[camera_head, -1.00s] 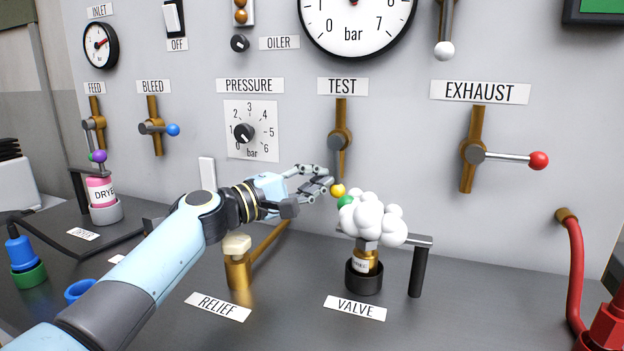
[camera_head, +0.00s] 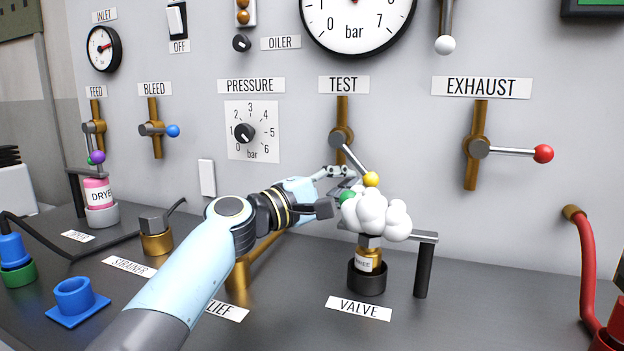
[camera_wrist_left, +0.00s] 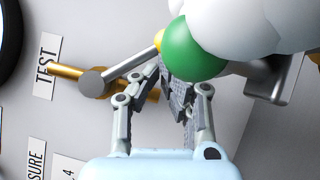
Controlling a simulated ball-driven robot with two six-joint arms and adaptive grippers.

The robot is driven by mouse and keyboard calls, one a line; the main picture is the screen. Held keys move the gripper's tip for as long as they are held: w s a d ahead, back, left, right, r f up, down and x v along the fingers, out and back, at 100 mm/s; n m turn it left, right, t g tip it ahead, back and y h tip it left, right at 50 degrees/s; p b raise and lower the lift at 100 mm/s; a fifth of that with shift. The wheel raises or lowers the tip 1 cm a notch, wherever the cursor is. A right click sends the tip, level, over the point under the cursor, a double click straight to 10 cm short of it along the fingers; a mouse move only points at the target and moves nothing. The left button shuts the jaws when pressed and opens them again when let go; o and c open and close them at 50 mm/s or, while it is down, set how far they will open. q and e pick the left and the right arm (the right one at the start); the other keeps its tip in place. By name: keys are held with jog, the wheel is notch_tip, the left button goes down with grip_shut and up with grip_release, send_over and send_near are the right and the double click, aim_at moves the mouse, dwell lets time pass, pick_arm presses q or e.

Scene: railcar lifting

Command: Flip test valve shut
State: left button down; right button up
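The test valve (camera_head: 341,137) sits on a vertical brass pipe under the TEST label. Its grey lever slants down to the right and ends in a yellow ball (camera_head: 371,180). My left gripper (camera_head: 350,181) is just below and left of the lever's ball end. In the left wrist view the fingers (camera_wrist_left: 168,88) look closed together with nothing between them. The lever (camera_wrist_left: 130,63) runs beside the fingertips there, close to or touching one finger. A green ball (camera_wrist_left: 193,50) partly hides the yellow ball and fingertips. My right gripper is not in view.
A cluster of white balls (camera_head: 375,213) with the green ball stands on the small bench valve, right by my gripper. The exhaust valve lever (camera_head: 515,151) with a red ball is to the right. The relief fitting is partly behind my arm.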

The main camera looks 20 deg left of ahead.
pick_arm(q)
jog(key=shift+w+d+r+n+b, duration=0.1)
jog(key=shift+d+r+n+b, duration=0.2)
jog(key=shift+d, duration=0.4)
jog(key=v, duration=1.2)
jog(key=shift+f, duration=0.3)
jog(key=shift+d+r, duration=0.1)
